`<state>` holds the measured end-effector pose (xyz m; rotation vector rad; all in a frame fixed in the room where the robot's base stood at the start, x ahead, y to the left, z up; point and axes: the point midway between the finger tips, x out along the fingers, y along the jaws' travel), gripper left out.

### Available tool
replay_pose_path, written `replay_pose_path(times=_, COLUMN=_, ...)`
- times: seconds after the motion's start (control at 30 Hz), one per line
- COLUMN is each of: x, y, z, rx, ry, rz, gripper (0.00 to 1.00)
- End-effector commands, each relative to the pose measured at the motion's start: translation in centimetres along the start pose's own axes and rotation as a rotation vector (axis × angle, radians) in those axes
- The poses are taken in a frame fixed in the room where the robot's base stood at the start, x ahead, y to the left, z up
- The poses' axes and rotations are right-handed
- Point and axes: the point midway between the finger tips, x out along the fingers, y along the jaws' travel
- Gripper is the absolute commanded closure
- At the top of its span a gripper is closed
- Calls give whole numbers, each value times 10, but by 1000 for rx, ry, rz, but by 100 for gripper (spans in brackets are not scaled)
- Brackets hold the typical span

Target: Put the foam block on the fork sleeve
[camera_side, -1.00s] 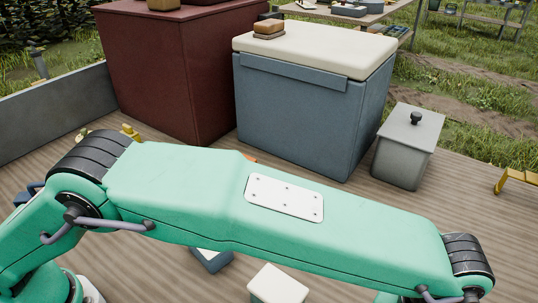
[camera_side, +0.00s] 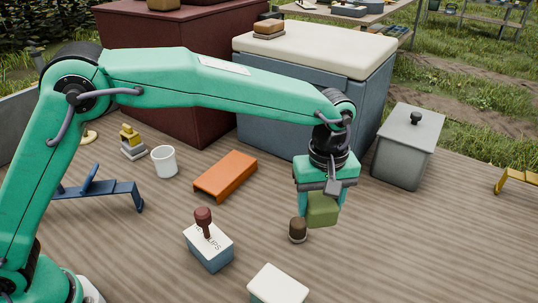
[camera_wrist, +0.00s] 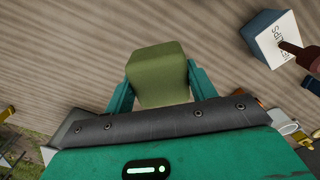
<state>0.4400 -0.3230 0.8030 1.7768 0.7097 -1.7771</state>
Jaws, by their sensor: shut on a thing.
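The olive-green foam block (camera_side: 323,210) is held in my gripper (camera_side: 322,196), above the wooden deck on the right side of the side view. In the wrist view the block (camera_wrist: 158,75) sits between the two teal fingers of my gripper (camera_wrist: 160,90). An orange channel-shaped piece, which looks like the fork sleeve (camera_side: 226,174), lies on the deck to the left of my gripper, apart from it. Its top is flat and bare.
A small dark brown round object (camera_side: 298,229) stands near below the block. A stamp on a blue-and-white box (camera_side: 209,246), a white cup (camera_side: 164,161), a blue stand (camera_side: 102,189) and a white-topped box (camera_side: 277,285) stand around. A grey bin (camera_side: 407,145) is behind right.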

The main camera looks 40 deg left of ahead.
Motion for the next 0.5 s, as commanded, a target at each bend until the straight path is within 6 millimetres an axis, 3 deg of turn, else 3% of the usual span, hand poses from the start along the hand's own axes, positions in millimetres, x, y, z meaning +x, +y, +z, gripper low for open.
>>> replay_pose_path(times=0.03, x=-2, y=-9, z=-19, rx=-61, ry=0, rz=1, gripper=66)
replay_pose_path(times=0.2, x=-7, y=-40, z=-72, rx=-261, ry=0, rz=1, gripper=66)
replay_pose_path(times=0.5, x=-13, y=-104, z=-149, rx=-601, ry=0, rz=0, gripper=66)
